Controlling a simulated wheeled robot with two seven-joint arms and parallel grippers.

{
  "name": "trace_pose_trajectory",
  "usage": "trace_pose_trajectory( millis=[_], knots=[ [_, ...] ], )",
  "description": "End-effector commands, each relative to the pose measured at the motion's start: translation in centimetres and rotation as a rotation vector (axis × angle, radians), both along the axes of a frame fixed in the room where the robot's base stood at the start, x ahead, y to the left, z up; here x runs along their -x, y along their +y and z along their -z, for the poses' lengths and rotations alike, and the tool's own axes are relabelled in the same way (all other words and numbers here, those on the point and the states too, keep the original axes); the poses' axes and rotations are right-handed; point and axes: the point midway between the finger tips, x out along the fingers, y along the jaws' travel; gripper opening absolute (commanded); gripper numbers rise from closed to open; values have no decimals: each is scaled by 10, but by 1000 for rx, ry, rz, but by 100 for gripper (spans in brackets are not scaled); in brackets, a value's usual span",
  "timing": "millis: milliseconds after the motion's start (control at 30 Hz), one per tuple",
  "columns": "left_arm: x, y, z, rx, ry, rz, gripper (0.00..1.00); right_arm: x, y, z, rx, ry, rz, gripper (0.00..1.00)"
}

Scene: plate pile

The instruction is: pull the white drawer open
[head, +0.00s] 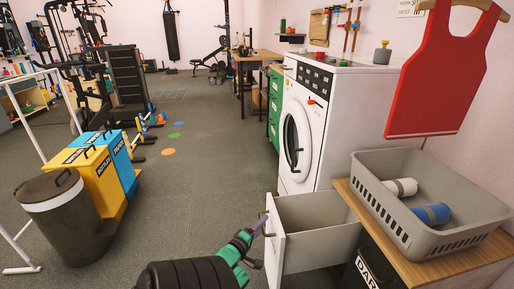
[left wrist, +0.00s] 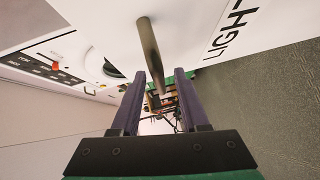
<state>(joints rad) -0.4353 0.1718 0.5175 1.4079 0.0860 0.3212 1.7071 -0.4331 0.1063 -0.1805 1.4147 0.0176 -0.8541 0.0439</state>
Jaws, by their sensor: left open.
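The white drawer (head: 276,243) stands pulled out below the washing machine and beside the dark cabinet, with its empty grey inside visible. Its front carries a bar handle (left wrist: 150,50) and lettering that reads "LIGH" before it is cut off in the left wrist view. My left gripper (head: 259,224), with purple fingers and a green body, is at the outer side of the drawer front by the handle. In the left wrist view its fingers (left wrist: 160,80) are apart, and the bar runs into the gap between them. I cannot tell whether they touch it. My right gripper is not in view.
A white washing machine (head: 331,115) stands behind the drawer. A grey basket (head: 382,205) with two rolled towels sits on the wooden-topped dark cabinet at right. A dark bin (head: 65,220) and yellow and blue bins stand at left. The floor between is clear.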

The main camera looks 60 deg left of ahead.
Motion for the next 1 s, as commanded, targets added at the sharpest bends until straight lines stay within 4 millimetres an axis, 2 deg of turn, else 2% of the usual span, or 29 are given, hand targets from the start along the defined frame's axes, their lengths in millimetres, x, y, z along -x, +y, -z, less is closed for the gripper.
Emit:
trace_pose_trajectory(
  millis=[67,167,500,600,733,1000],
  knots=[
    [7,-3,-1,1,3,0,45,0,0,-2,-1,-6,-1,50],
    [22,-12,-5,1,5,-1,45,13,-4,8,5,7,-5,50],
    [102,-55,-18,1,4,-2,45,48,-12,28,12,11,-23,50],
    [117,-64,-19,1,3,-1,45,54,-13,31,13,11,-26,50],
    [125,-68,-20,0,0,-1,45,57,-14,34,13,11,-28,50],
    [125,-68,-20,0,0,-1,45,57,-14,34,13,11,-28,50]
  ],
)
